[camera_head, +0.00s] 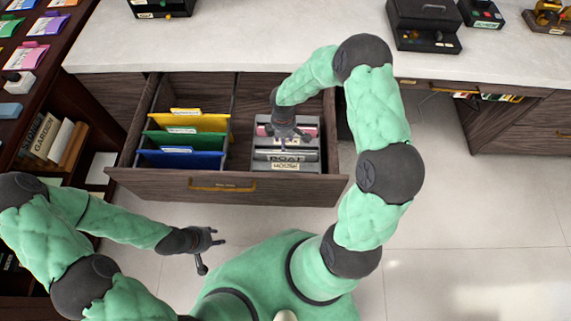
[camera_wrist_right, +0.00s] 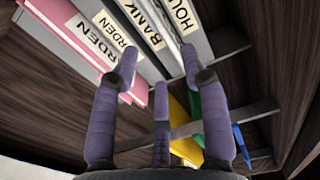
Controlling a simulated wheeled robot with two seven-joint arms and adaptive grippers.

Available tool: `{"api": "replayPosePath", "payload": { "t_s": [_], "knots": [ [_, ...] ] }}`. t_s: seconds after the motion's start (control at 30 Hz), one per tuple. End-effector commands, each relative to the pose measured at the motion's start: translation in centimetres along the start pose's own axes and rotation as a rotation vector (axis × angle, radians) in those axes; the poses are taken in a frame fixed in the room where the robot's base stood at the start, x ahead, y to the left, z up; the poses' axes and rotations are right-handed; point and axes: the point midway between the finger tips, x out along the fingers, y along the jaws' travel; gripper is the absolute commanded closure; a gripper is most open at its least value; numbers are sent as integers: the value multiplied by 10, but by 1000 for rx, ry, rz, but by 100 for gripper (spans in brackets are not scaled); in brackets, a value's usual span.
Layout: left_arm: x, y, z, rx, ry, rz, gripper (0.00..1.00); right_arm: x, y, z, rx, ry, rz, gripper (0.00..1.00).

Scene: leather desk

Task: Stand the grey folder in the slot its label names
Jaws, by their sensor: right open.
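In the head view my right gripper (camera_head: 290,133) is over the right side of the open drawer (camera_head: 140,180), above a grey rack of labelled slots (camera_head: 318,165). In the wrist view its fingers (camera_wrist_right: 160,70) are spread, with grey panels behind their tips; I cannot tell whether they touch. Which grey panel is the grey folder is unclear. My left gripper (camera_head: 207,252) is open and empty in front of the drawer.
Yellow (camera_head: 200,122), green (camera_head: 170,141) and blue (camera_head: 180,160) folders stand in the drawer's left compartment. A bookshelf (camera_head: 60,140) is at the left. A black device (camera_head: 425,25) stands on the pale worktop (camera_head: 230,50).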

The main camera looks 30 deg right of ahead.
Motion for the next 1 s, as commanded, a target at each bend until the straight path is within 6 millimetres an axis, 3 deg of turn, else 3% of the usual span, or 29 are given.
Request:
{"api": "replayPosePath", "payload": {
  "t_s": [0.2,0.47,0.73,1.0],
  "knots": [
    [15,-5,0,0,0,0,60,36,-1,0,2,0,-2,55],
    [22,-8,-1,0,0,0,60,50,-1,3,3,1,-2,55],
    [42,-15,-1,0,0,0,60,87,-3,9,4,0,-3,55],
    [43,-15,-2,0,0,0,60,91,-2,9,4,1,-1,55]
  ]
}}
